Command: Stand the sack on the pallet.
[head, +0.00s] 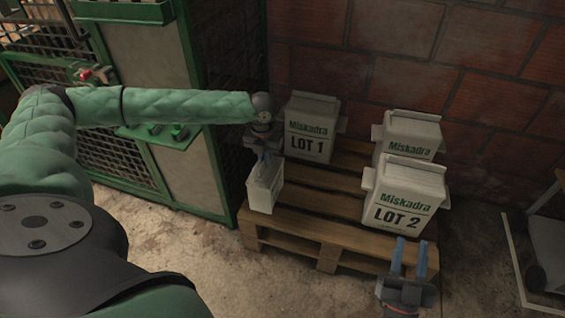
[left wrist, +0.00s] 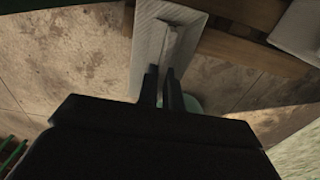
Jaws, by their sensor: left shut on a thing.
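A white sack (head: 265,187) hangs below my left gripper (head: 267,157) at the left edge of the wooden pallet (head: 305,222). The gripper is shut on the sack's top. The left wrist view shows the two dark fingers (left wrist: 163,88) at the ridge of the pale sack (left wrist: 150,45), with floor and pallet boards around it. I cannot tell whether the sack's bottom touches the pallet. My right gripper (head: 409,259) is open and empty in front of the pallet, near the LOT 2 sack.
On the pallet stand a LOT 1 sack (head: 311,127) at back left, a Miskadra sack (head: 407,138) at back right and a LOT 2 sack (head: 404,197) at front right. A green-framed cage (head: 160,70) stands left, a brick wall (head: 430,60) behind. The pallet's front-left boards are bare.

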